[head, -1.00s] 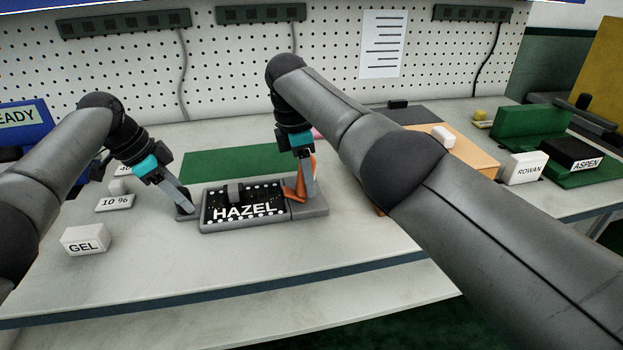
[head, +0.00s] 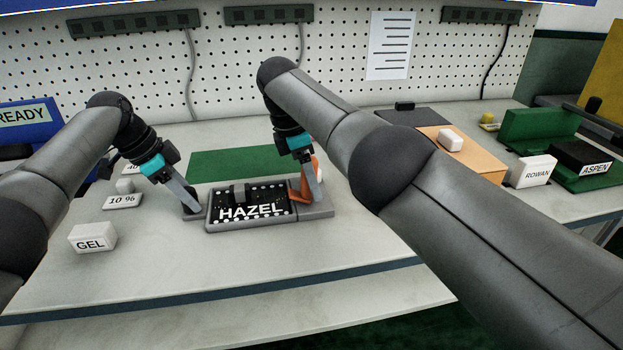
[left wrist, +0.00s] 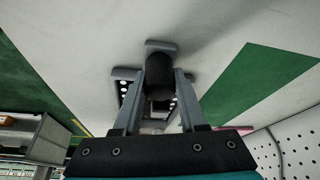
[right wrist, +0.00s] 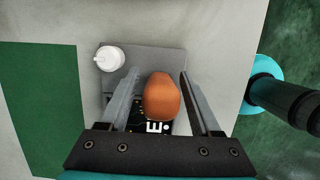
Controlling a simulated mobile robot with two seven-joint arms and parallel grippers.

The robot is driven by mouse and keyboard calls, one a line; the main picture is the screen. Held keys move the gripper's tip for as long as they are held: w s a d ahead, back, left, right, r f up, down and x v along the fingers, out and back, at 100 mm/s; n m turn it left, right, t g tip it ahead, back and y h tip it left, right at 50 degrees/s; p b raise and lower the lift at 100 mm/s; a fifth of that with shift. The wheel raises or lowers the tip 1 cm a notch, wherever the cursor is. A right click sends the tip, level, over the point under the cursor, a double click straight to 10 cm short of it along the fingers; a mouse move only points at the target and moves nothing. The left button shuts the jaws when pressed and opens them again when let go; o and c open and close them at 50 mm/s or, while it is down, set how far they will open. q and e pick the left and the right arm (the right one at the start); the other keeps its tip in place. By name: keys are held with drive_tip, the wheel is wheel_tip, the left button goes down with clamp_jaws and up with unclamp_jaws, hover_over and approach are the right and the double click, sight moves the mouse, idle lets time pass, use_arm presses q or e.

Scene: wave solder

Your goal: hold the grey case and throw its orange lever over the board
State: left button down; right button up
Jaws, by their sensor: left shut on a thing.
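The grey case (head: 318,212) lies on the bench, holding a black board (head: 270,197) marked HAZEL. My left gripper (head: 190,207) is at the case's left end. In the left wrist view its fingers are shut on a dark round grip (left wrist: 160,75) there. The orange lever (head: 306,185) stands raised at the case's right end. My right gripper (head: 309,200) is around it. In the right wrist view the lever (right wrist: 162,97) sits between the two parted fingers, close to the right one, with a gap on the left. The lever's base is partly hidden.
A white GEL block (head: 92,238) and a 10 % plate (head: 122,201) are to the left. A green mat (head: 235,163) lies behind the case. A white round-capped thing (right wrist: 109,58) stands close to the case. ROWAN (head: 533,172) and ASPEN (head: 585,158) items are far right. The front bench is clear.

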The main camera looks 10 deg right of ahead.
drive_tip(key=shift+o, duration=0.2)
drive_tip(key=shift+v, duration=3.7)
drive_tip(key=shift+s+r, duration=0.1)
drive_tip(key=shift+s, duration=0.05)
